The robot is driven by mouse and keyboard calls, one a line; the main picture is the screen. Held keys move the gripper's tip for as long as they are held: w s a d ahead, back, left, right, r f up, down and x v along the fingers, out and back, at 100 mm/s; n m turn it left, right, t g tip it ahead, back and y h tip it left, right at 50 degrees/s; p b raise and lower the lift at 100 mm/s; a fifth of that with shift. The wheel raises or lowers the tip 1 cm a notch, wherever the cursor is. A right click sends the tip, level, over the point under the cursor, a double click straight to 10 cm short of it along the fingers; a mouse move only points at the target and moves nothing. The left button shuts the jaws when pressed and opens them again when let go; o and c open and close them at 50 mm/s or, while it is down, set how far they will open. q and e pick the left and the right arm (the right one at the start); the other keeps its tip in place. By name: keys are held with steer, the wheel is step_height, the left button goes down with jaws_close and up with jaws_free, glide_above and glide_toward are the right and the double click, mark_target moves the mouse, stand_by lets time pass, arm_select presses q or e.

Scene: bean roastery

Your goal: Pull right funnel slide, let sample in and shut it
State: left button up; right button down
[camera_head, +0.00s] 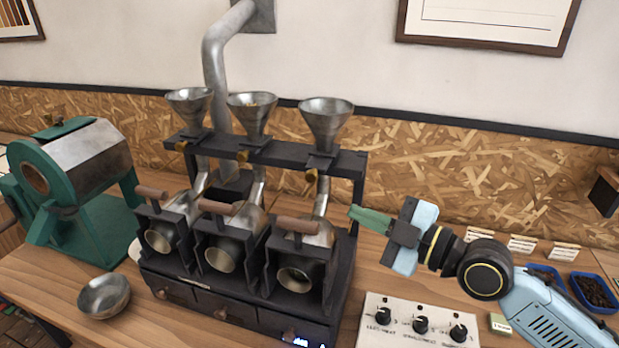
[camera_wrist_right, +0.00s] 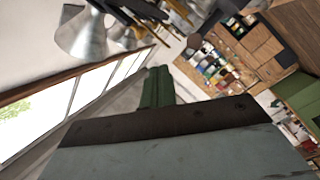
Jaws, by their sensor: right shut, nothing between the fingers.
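The right funnel (camera_head: 326,122) is a metal cone on the dark rack (camera_head: 345,160) above the three-barrel sample roaster. A small brass knob (camera_head: 311,175) shows under its base, at the slide. Whether the right funnel holds beans cannot be seen. Below it is the right roaster barrel (camera_head: 296,277) with a wooden handle (camera_head: 297,225). My right gripper (camera_head: 371,219) is shut and empty, its green fingers pointing left, to the right of the roaster and apart from the knob. Its fingers (camera_wrist_right: 157,87) also show in the wrist view. My left gripper is not in view.
A metal bowl (camera_head: 104,296) and a green roaster (camera_head: 80,180) are at left. A control panel (camera_head: 420,322) and a bean tray (camera_head: 594,291) are at right.

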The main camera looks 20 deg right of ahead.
mark_target(318, 165)
steer(key=w+a+n+p, duration=0.5)
steer(key=w+n, duration=0.3)
steer(key=w, duration=0.2)
steer(key=shift+r+n+y, duration=0.2)
steer(key=shift+n+y, duration=0.1)
stand_by(0.4)
